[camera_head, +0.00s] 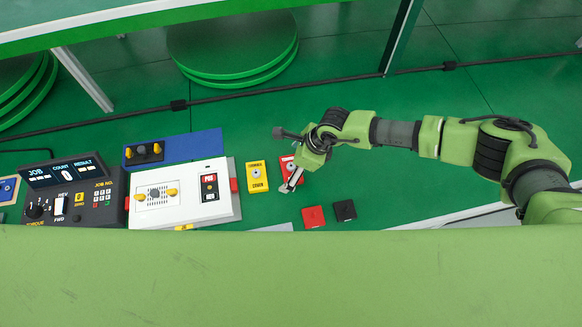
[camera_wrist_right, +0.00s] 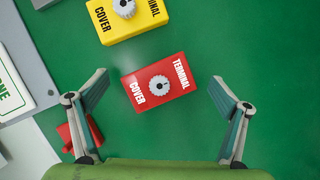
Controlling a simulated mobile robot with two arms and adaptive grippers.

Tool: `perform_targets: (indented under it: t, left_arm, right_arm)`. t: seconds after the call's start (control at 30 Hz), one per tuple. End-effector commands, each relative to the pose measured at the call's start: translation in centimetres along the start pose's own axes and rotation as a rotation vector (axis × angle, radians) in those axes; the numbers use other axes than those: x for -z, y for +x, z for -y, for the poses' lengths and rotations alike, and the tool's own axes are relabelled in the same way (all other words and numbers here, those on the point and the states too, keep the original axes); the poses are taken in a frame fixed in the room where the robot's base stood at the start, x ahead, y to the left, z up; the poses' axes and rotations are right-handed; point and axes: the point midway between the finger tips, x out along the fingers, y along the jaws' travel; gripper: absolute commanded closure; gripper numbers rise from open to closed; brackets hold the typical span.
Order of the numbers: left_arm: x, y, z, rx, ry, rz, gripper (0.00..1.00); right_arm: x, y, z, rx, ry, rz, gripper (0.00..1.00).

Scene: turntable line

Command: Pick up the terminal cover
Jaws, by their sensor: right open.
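A red terminal cover (camera_wrist_right: 158,99) with white lettering and a grey round knob lies flat on the green surface; in the head view its red top (camera_head: 287,163) is partly hidden by my right gripper. A yellow terminal cover (camera_wrist_right: 128,25) with black lettering and a similar knob lies beside it, and also shows in the head view (camera_head: 257,183). My right gripper (camera_wrist_right: 159,82) is open, with its fingers spread to either side of the red cover and nothing between them touching it. It also shows in the head view (camera_head: 293,182). My left gripper is out of view.
A white fixture (camera_head: 222,205) with a small device and a dark control box (camera_head: 73,207) stand left. A blue tray (camera_head: 190,149) lies behind. A red block (camera_head: 314,213) and a black block (camera_head: 345,210) lie front right. Green surface right of the covers is clear.

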Motion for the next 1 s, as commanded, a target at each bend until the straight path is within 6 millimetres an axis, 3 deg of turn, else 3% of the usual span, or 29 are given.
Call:
perform_targets:
  t: [0.13,0.3,0.77,1.0]
  left_arm:
    - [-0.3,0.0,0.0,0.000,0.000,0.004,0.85]
    - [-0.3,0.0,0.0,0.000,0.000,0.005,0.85]
    - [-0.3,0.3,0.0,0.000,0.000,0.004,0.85]
    - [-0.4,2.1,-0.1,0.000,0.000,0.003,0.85]
  right_arm:
    - [0.0,0.0,0.0,0.000,0.000,0.000,0.07]
    - [0.0,0.0,0.0,0.000,0.000,0.000,0.48]
    - [-0.1,-0.4,0.0,0.000,0.001,0.001,0.48]
    - [-1.1,-2.6,0.1,0.003,-0.002,0.005,0.48]
